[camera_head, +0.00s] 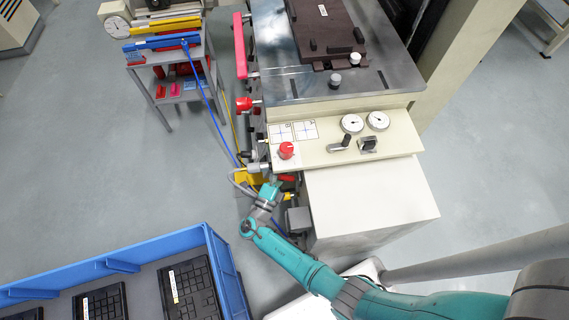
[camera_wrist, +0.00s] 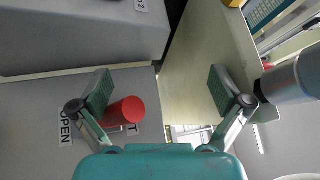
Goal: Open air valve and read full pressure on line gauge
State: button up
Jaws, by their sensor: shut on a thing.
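My gripper (camera_wrist: 160,92) is under the left front of the beige machine panel. Its two pads stand apart in the wrist view, with a red cylindrical valve handle (camera_wrist: 125,111) beside the left pad. I take the gripper as shut on this handle, though a gap shows on its right. An "OPEN" label (camera_wrist: 65,127) is left of the handle. In the head view my wrist hides most of the grasp. Two round white gauges (camera_head: 352,123) (camera_head: 377,121) sit on the panel top; their needles are too small to read.
A red knob (camera_head: 286,150) stands on the panel above my gripper. Open floor (camera_head: 90,160) lies left.

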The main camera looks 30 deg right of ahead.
jog(key=shift+s+a+r, duration=0.35)
jog(key=shift+s+a, duration=0.4)
jog(key=shift+a, duration=0.1)
jog(key=shift+s+a+r, duration=0.35)
jog(key=shift+s+a, duration=0.35)
jog(key=shift+a, duration=0.15)
jog(key=shift+s+a+r, duration=0.25)
jog(key=shift+s+r, duration=0.05)
jog(key=shift+s, duration=0.1)
jog(key=shift+c, duration=0.3)
jog(key=shift+s+a+r, duration=0.1)
jog(key=shift+s+a, duration=0.2)
jog(key=c, duration=0.7)
jog(key=shift+s+a+r, duration=0.15)
jog(key=shift+s+a, duration=0.2)
jog(key=shift+a, duration=0.35)
jog(key=shift+a, duration=0.1)
